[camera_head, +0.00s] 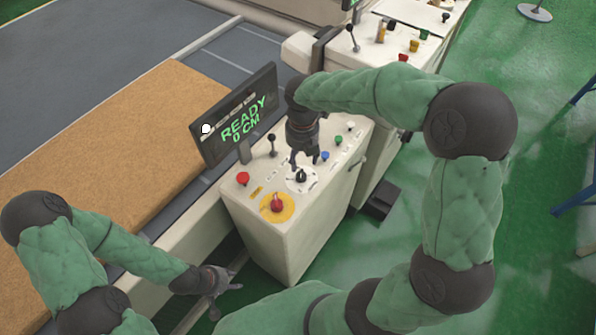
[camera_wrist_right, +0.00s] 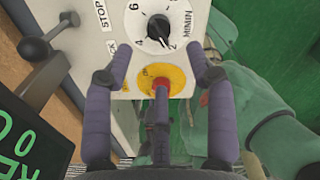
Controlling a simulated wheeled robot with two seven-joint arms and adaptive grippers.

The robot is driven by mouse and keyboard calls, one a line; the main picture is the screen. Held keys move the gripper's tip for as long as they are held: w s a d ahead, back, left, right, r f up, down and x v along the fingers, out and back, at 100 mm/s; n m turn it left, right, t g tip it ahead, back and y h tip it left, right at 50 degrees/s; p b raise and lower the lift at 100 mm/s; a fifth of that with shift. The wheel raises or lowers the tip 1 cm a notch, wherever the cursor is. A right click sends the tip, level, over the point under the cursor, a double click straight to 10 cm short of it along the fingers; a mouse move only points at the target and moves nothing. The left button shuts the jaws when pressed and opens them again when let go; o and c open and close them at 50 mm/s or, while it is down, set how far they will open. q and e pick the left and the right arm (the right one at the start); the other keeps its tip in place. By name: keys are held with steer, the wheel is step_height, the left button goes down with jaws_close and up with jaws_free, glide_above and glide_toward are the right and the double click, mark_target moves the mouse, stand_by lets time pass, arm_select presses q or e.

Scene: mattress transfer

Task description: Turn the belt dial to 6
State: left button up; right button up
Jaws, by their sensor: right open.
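The belt dial (camera_head: 301,176) is a black knob on a white round plate on top of the cream control box. In the right wrist view the dial (camera_wrist_right: 158,28) shows the marks 2, 4, 6 and M/MIN. Its pointer seems to face the 2-to-4 side, but the exact setting is hard to read. My right gripper (camera_head: 307,157) is open and empty, pointing down just above the dial; its spread fingers (camera_wrist_right: 158,78) show below the dial in the wrist view. My left gripper (camera_head: 219,283) is low beside the conveyor, empty, with fingers apart.
A red knob on a yellow disc (camera_head: 277,205) sits in front of the dial. A red button (camera_head: 243,178), a black lever (camera_head: 272,144) and a blue button (camera_head: 325,155) are nearby. The screen (camera_head: 237,117) reads READY 0 CM. A brown mattress (camera_head: 120,140) lies left.

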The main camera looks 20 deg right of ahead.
mark_target(301, 173)
step_height(301, 173, down, 9)
steer(key=shift+r+b, duration=0.1)
steer(key=shift+b, duration=0.9)
steer(key=c, duration=1.1)
